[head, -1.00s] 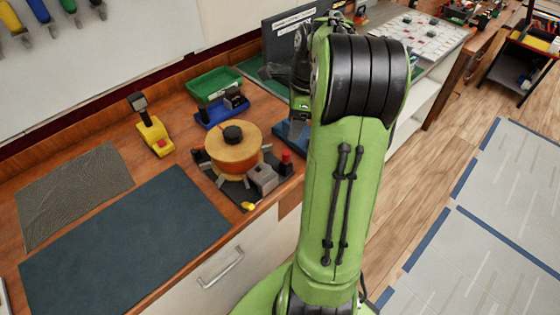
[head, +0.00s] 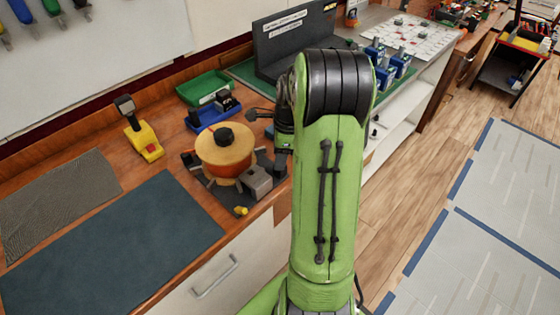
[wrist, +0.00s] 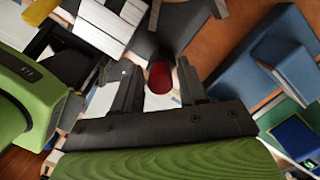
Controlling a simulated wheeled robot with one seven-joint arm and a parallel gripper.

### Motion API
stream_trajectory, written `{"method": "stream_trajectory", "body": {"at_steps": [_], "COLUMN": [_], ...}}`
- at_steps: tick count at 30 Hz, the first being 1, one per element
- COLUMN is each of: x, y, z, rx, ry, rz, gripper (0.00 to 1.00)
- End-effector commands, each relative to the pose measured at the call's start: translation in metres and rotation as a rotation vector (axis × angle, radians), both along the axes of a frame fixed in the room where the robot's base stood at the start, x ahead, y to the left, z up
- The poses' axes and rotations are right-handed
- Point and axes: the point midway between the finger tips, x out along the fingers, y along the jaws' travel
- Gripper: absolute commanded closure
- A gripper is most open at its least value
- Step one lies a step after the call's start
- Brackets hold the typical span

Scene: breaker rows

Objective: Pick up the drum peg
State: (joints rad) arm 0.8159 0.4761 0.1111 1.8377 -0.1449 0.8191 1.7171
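A red peg (wrist: 160,77), likely the drum peg, shows end-on in the wrist view between my fingertips. My gripper (wrist: 156,72) is open, with a finger on each side of the peg and visible gaps; I cannot tell how far down the fingers reach. In the head view the orange drum (head: 225,152) with a black knob stands on a dark base on the wooden bench. My arm hides the peg there, and most of my gripper too. A small yellow piece (head: 240,210) lies at the base's front corner.
A grey block (head: 257,181) sits beside the drum. Green (head: 204,88) and blue (head: 212,115) trays stand behind it. A yellow device with a black handle (head: 143,138) is at left. A blue block (wrist: 285,70) is close on the gripper's right. The dark mat (head: 110,250) is clear.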

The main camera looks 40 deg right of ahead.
Motion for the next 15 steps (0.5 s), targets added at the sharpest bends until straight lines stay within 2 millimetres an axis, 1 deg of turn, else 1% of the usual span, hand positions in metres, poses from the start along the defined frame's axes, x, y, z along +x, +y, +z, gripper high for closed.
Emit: {"method": "stream_trajectory", "body": {"at_steps": [1,6,8,15], "x": [0.0001,0.0000,0.0000,0.0002], "y": [-0.0001,-0.0001,-0.0001,-0.0001], "z": [0.0002,0.0003,0.0003,0.0025], "rx": [0.000,0.000,0.000,-0.001], "ry": [0.000,0.000,0.000,-0.001], "rz": [0.000,0.000,0.000,0.000], "gripper": [0.66,0.92,1.00,1.00]}}
